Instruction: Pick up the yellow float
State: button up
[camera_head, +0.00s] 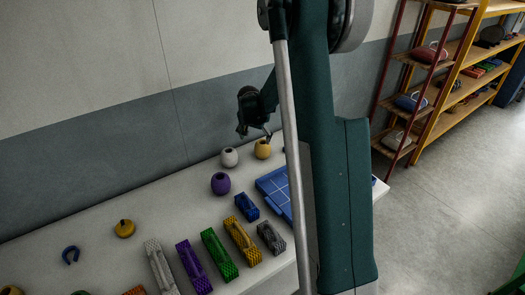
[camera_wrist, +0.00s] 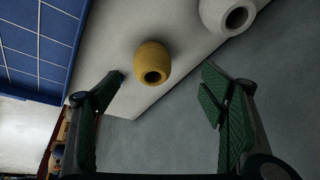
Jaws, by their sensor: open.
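The yellow float (camera_head: 263,149) is a rounded barrel shape with a dark hole. It stands near the back edge of the white table, beside a white float (camera_head: 229,157). In the wrist view the yellow float (camera_wrist: 151,58) lies ahead of my fingertips, between their lines and a little left of centre. My gripper (camera_head: 254,133) is just above and behind the float in the head view. In the wrist view my gripper (camera_wrist: 164,79) is open, with green-padded fingers wide apart and nothing between them. No contact with the float shows.
The white float (camera_wrist: 230,14) is close by at upper right in the wrist view. A purple float (camera_head: 221,183) and a blue gridded tray (camera_head: 272,190) are near. Several netting blocks and a yellow knobbed round object (camera_head: 124,228) lie farther left. The wall runs behind the table.

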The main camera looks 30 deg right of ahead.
aim_at(262, 144)
jog(key=shift+m, duration=0.5)
jog(key=d+f, duration=0.1)
jog(key=f, duration=0.1)
jog(key=w+d+f, duration=0.1)
jog(key=d+f, duration=0.1)
jog(key=w+d+f, duration=0.1)
jog(key=f, duration=0.1)
jog(key=shift+d+f, duration=0.1)
jog(key=shift+d, duration=0.3)
jog(key=shift+f, duration=0.1)
jog(key=shift+x, duration=1.2)
jog(key=shift+f, duration=0.1)
jog(key=shift+b+x, duration=0.5)
jog(key=shift+x, duration=2.05)
jog(key=c, duration=1)
